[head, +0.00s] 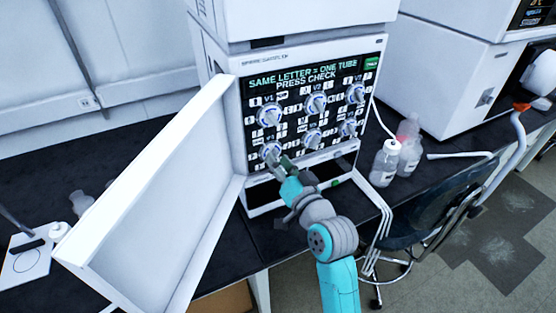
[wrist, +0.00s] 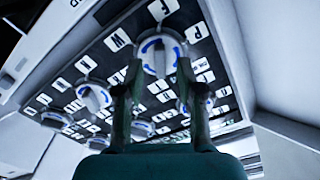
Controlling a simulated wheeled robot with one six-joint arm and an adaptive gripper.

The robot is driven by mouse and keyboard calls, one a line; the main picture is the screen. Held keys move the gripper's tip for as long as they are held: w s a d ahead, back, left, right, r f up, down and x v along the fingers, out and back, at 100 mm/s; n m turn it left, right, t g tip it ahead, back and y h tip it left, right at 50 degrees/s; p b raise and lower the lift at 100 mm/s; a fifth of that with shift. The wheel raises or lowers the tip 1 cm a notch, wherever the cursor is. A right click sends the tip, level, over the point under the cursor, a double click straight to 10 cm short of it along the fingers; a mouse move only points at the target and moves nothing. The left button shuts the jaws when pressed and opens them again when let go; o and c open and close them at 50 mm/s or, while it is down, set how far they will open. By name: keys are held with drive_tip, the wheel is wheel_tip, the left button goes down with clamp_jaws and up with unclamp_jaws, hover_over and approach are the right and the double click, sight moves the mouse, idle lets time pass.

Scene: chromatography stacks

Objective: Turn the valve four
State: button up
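The valve panel (head: 302,133) on the white instrument has two rows of round white knobs with blue markings. The top row reads V1, V2 and V3. The lower-left knob (head: 271,152), in valve four's place, is partly behind my gripper (head: 282,161); I cannot read its label clearly. In the wrist view, my gripper (wrist: 159,70) has its two fingers spread, one on each side of a white knob (wrist: 160,54) with blue arrows. The fingertips are close to the knob's rim; I cannot tell whether they touch it. Small letter tiles surround each knob.
A large white door (head: 150,200) stands open left of the panel. The screen reads "SAME LETTER = ONE TUBE PRESS CHECK", with a green button (head: 372,64) at top right. Bottles (head: 384,163) stand on the dark bench to the right. A chair (head: 425,225) stands in front.

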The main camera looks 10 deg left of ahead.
drive_tip(key=v, duration=1.1)
drive_tip(key=shift+w, duration=0.15)
drive_tip(key=s+d+f+m+h, duration=0.2)
drive_tip(key=s+d+f+h, duration=0.5)
drive_tip(key=s+d+f, duration=0.75)
drive_tip(key=s+d+h, duration=0.1)
drive_tip(key=s+d, duration=0.1)
drive_tip(key=s, duration=1)
drive_tip(key=s+d+n+h, duration=0.1)
drive_tip(key=s+d+h, duration=0.1)
drive_tip(key=s, duration=1.1)
drive_tip(key=shift+d+f, duration=0.45)
drive_tip(key=shift+d, duration=0.05)
